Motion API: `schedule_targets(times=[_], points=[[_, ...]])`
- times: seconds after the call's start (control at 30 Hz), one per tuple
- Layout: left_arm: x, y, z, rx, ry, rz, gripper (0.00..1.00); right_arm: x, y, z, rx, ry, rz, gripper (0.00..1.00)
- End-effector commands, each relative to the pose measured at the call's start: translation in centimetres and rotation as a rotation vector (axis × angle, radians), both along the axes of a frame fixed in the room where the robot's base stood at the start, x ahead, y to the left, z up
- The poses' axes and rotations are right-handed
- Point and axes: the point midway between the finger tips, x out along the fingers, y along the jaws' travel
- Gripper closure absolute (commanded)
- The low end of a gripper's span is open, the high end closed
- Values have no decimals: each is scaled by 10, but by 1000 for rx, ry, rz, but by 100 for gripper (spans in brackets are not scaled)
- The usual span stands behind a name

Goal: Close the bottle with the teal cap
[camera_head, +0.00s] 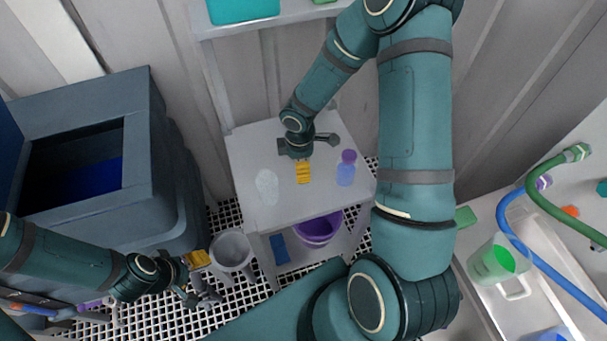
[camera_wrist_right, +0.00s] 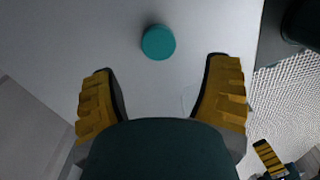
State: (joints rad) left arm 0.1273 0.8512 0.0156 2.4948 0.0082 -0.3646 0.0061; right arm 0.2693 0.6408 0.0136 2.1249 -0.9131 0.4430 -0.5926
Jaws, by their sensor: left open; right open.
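The teal cap (camera_wrist_right: 158,42) lies on the pale table top in the right wrist view, just beyond my right fingertips and roughly centred between them. I cannot make it out in the head view. My right gripper (camera_head: 303,173) is open and empty over the small table; it also shows in the wrist view (camera_wrist_right: 160,66). A clear, faint vessel (camera_head: 267,187), possibly the bottle, is on the table left of the right gripper. A bluish bottle with a purple top (camera_head: 346,168) stands to its right. My left gripper (camera_head: 204,273) is open, low at the left, away from the table.
The small table (camera_head: 245,155) has a lower shelf with a purple bowl (camera_head: 318,230) and a blue item (camera_head: 279,249). A grey bin (camera_head: 140,110) stands left. A grey pot (camera_head: 232,250) is beside my left gripper. A green-filled jug (camera_head: 497,262) sits right.

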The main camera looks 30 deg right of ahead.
Motion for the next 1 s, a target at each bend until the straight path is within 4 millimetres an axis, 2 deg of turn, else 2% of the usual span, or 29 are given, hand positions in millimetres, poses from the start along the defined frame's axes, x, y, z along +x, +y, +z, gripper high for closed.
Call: schedule_targets(times=[0.23,0.53,0.9,0.93,1.0], points=[[0,0,-3,0,1,0,36,-1,-1,-9,1,2,0,24],[-4,-1,-14,-2,9,-7,36,-2,-4,-50,1,2,1,24],[-4,-1,-13,-2,10,-7,36,-2,-4,-52,0,0,0,24],[-4,-1,-13,-2,10,-7,36,-2,-4,-52,0,0,0,26],[-4,-1,-13,-2,9,-7,36,-2,-4,-52,0,0,0,47]])
